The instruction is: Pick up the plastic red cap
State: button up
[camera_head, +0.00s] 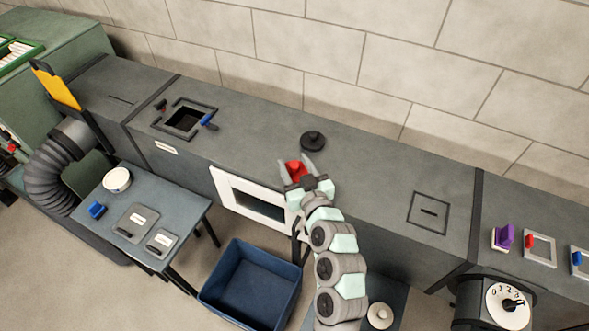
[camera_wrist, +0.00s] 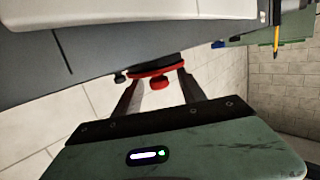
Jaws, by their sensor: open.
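The red cap (camera_head: 294,170) sits on top of the grey duct, near its front edge. It is partly hidden by my gripper (camera_head: 296,164), whose two fingers are spread with one on each side of it. In the wrist view, the red cap (camera_wrist: 150,72) shows as a flat red disc with a small round knob, between the fingertips of my open gripper (camera_wrist: 156,80). A gap shows on at least one side, and I cannot tell whether either finger touches it.
A black round cap (camera_head: 313,140) lies just behind on the duct. A square opening (camera_head: 184,119) with brushes beside it is to the left. A white-framed window (camera_head: 232,199) is in the duct's front. A blue bin (camera_head: 251,284) and a small table (camera_head: 175,203) stand below.

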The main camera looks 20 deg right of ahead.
grip_shut()
dwell(0.5)
